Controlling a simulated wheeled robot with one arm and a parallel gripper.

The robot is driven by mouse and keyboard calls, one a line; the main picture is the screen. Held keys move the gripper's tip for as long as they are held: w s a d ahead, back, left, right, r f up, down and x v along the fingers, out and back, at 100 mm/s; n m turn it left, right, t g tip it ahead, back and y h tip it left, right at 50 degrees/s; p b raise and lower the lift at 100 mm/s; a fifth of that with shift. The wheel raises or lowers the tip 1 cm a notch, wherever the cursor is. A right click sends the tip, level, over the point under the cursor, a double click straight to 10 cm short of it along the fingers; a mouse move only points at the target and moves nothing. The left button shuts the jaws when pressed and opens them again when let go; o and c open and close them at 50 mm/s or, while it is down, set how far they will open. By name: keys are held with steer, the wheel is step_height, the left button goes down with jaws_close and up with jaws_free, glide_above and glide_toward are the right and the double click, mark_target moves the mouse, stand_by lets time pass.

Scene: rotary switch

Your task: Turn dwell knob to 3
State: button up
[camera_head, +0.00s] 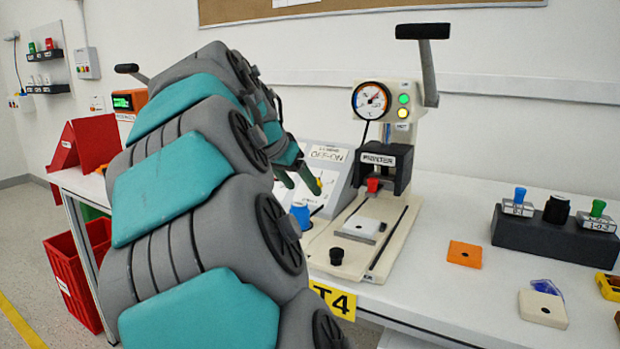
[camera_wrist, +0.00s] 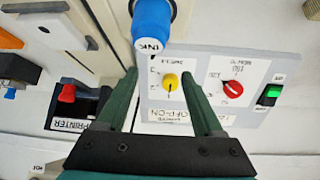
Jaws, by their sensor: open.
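The yellow dwell knob (camera_wrist: 170,82) sits on a light sloped control panel (camera_wrist: 255,66), between my two fingers in the wrist view. Its dark pointer line points down in that upside-down picture; the small numbers around it are too blurred to read surely. My gripper (camera_wrist: 159,76) is open, with one green finger to each side of the knob and a gap left on both sides. Whether the fingertips reach the knob's depth I cannot tell. In the head view my gripper (camera_head: 303,178) is at the panel, and my arm hides much of it.
A red knob (camera_wrist: 233,88) and a green rocker switch (camera_wrist: 270,95) share the panel. A blue ink bottle (camera_wrist: 152,22) stands close by the fingers. The printer press (camera_head: 385,165) with its lever stands right of the panel. An orange square (camera_head: 464,254) lies on the table.

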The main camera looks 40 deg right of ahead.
steer(key=w+d+r+m, duration=0.1)
steer(key=w+r+m, duration=0.1)
steer(key=w+r, duration=0.1)
steer(key=shift+h, duration=0.4)
steer(key=p+x, duration=0.1)
steer(key=x, duration=0.6)
steer(key=shift+w+d+p, duration=0.15)
steer(key=shift+d+p, duration=0.15)
steer(key=shift+d, duration=0.15)
steer(key=shift+c, duration=0.2)
jaws_close()
